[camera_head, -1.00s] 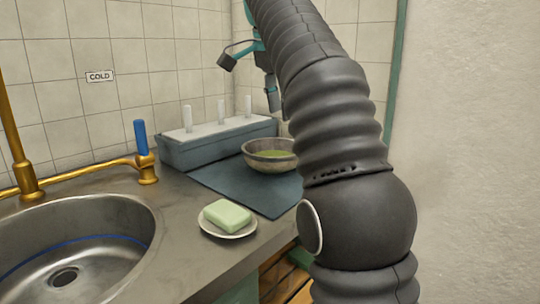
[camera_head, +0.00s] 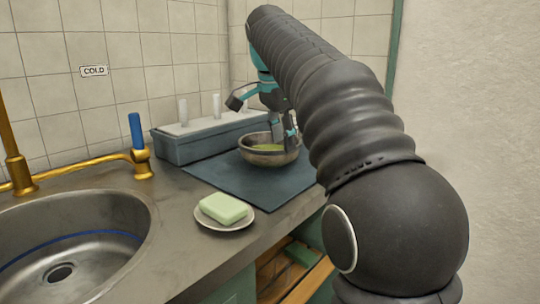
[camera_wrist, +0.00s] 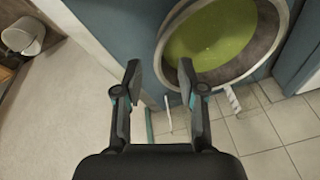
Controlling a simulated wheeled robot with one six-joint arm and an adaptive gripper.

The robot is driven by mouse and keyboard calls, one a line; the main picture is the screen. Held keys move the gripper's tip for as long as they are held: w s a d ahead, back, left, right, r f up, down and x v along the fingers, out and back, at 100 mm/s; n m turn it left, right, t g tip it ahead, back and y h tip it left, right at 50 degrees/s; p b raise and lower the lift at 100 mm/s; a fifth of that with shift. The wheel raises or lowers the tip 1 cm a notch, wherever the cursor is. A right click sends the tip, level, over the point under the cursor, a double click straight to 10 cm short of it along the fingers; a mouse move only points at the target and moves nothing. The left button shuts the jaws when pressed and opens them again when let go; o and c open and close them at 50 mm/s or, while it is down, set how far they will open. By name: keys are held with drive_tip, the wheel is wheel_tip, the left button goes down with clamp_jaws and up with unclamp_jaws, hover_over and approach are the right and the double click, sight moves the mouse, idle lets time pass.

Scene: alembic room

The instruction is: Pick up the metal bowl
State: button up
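The metal bowl (camera_head: 270,158) stands upright on a dark mat (camera_head: 228,178) at the back of the counter, with something green inside. In the wrist view the bowl (camera_wrist: 272,32) fills the upper right. My gripper (camera_head: 285,138) reaches down at the bowl's right side, its fingers partly overlapping the bowl. In the wrist view my gripper (camera_wrist: 160,72) is open and empty. Its right fingertip overlaps the bowl's near rim and its left fingertip lies outside the bowl. I cannot tell whether a finger touches the rim.
A grey-blue box (camera_head: 205,142) with white upright pegs stands behind the mat. A plate (camera_head: 232,223) with a green soap bar (camera_head: 223,208) sits in front. A sink (camera_head: 75,235) with a brass tap (camera_head: 141,164) is at the left. A wall (camera_head: 475,90) is at the right.

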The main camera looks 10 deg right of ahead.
drive_tip(key=b+x, duration=0.1)
drive_tip(key=x, duration=0.3)
drive_tip(key=shift+w+d+f, duration=0.1)
drive_tip(key=shift+f, duration=0.1)
clamp_jaws()
drive_tip(key=shift+r, duration=0.1)
drive_tip(key=shift+r+p, duration=0.3)
drive_tip(key=shift+r, duration=0.2)
drive_tip(key=s+d+r+p, duration=0.1)
drive_tip(key=s+d+r, duration=0.6)
drive_tip(key=d+r, duration=0.2)
drive_tip(key=shift+r+p, duration=0.35)
drive_tip(key=shift+r, duration=0.1)
